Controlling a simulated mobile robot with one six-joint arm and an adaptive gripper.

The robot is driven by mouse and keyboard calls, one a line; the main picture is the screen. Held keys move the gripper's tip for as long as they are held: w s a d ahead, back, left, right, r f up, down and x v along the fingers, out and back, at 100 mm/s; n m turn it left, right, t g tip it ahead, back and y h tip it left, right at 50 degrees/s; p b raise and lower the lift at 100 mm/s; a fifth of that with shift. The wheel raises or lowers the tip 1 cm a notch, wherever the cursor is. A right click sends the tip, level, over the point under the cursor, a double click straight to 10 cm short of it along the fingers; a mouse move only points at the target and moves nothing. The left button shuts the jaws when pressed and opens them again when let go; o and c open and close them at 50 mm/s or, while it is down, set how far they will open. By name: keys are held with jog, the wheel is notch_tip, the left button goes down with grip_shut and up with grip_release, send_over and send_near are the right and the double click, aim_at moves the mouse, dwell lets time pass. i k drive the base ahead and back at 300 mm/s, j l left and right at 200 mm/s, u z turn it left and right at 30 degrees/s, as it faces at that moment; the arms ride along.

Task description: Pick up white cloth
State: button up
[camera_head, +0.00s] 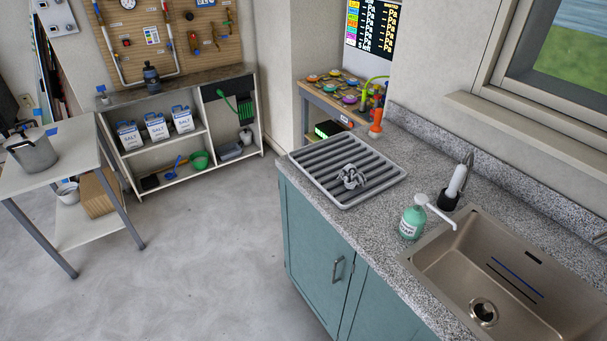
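A small crumpled grey-white bundle (352,177) lies on the grey ribbed drying tray (313,160) on the counter. It looks like the white cloth, bunched up with folds, but it is too small to be sure. It sits on the right half of the tray, away from its rim. My gripper is not in view, so its state and distance from the cloth do not show.
A green soap bottle (413,219) with a white pump stands right of the tray, by the sink (455,258). A dark holder with a white item (457,182) stands behind it. The speckled counter (520,218) meets the wall. Grey floor (210,265) is open in front.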

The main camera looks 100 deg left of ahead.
aim_at(352, 178)
jog(key=u, duration=2.85)
jog(key=i+j+z, duration=0.1)
jog(key=z, duration=0.3)
jog(key=i+j+z, duration=0.2)
jog(key=z, duration=0.25)
jog(key=i+j+z, duration=0.1)
jog(key=j+z, duration=0.15)
jog(key=z, duration=0.15)
jog(key=i+j+z, duration=0.1)
jog(key=z, duration=0.35)
jog(key=i+j+z, duration=0.2)
jog(key=j, duration=1.15)
jog(key=j+z, duration=0.15)
jog(key=j, duration=1.2)
